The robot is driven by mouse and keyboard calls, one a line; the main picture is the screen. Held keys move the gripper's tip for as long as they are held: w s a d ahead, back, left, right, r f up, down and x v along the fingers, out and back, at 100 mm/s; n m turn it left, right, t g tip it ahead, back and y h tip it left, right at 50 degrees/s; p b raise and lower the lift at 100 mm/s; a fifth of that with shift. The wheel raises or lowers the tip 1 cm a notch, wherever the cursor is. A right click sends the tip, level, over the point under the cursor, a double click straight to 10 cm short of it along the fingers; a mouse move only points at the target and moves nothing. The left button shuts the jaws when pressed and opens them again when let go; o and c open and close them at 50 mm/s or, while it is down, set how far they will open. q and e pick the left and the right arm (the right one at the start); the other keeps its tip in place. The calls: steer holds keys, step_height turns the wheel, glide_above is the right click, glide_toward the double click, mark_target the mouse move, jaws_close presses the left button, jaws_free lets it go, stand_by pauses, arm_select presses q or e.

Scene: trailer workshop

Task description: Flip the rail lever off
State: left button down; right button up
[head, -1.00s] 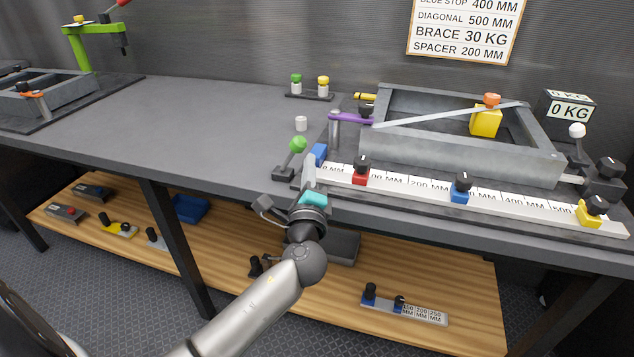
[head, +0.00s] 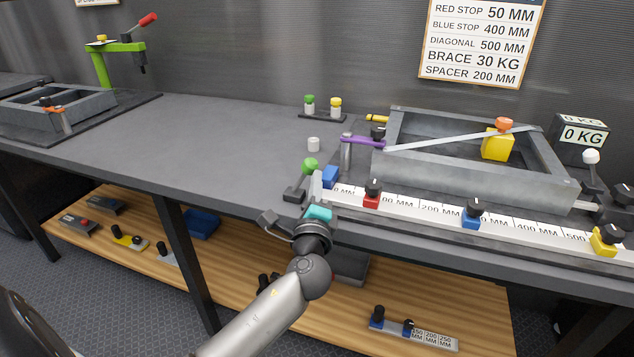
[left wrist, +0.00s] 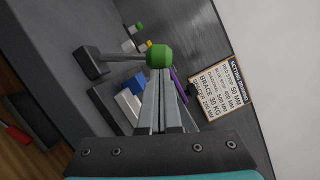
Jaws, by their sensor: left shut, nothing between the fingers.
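The lever with a green knob (head: 309,165) stands at the left end of the white measuring rail (head: 420,212), tilted up from a dark base (head: 295,195). My left gripper (head: 316,180) is shut and empty, just in front of this lever and beside the rail's left end. In the left wrist view the shut fingers (left wrist: 161,80) point at the green knob (left wrist: 159,56). The fingertips overlap its lower edge there, and I cannot tell whether they touch. The lever's arm runs left from the knob to its dark base (left wrist: 90,62). My right gripper is not in view.
The rail carries red (head: 372,195), blue (head: 472,214) and yellow (head: 606,240) stops. A grey frame (head: 480,172) lies behind it, with a purple clamp (head: 362,141) at its left corner. A white-knobbed lever (head: 591,158) stands at the right. The bench left of the green knob is mostly clear.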

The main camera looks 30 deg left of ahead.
mark_target(303, 169)
arm_select(q)
steer(key=shift+s+a+r+n+p, duration=0.1)
steer(key=shift+a+r+n+p, duration=0.1)
steer(key=shift+r+n+p, duration=0.15)
steer(key=shift+a+r+p, duration=0.25)
steer(key=shift+a+p, duration=0.05)
steer(key=shift+p, duration=0.05)
steer(key=n+p, duration=0.1)
steer(key=a+r+n+g+p, duration=0.1)
steer(key=n+p, duration=0.1)
steer(key=shift+s+a+r+n, duration=0.25)
steer(key=shift+s+a+r+n+g+h+p, duration=0.1)
steer(key=shift+s+a+n+g+h+p, duration=0.15)
steer(key=shift+a+n+p, duration=1)
steer(key=shift+s+a+f+n+g+h+p, duration=0.15)
steer(key=shift+a+n+g+h+p, duration=0.3)
steer(key=shift+n+p, duration=0.85)
steer(key=shift+s+a+r+n+g+h+p, duration=0.2)
steer(key=shift+a+n+p, duration=0.65)
steer(key=shift+p, duration=0.95)
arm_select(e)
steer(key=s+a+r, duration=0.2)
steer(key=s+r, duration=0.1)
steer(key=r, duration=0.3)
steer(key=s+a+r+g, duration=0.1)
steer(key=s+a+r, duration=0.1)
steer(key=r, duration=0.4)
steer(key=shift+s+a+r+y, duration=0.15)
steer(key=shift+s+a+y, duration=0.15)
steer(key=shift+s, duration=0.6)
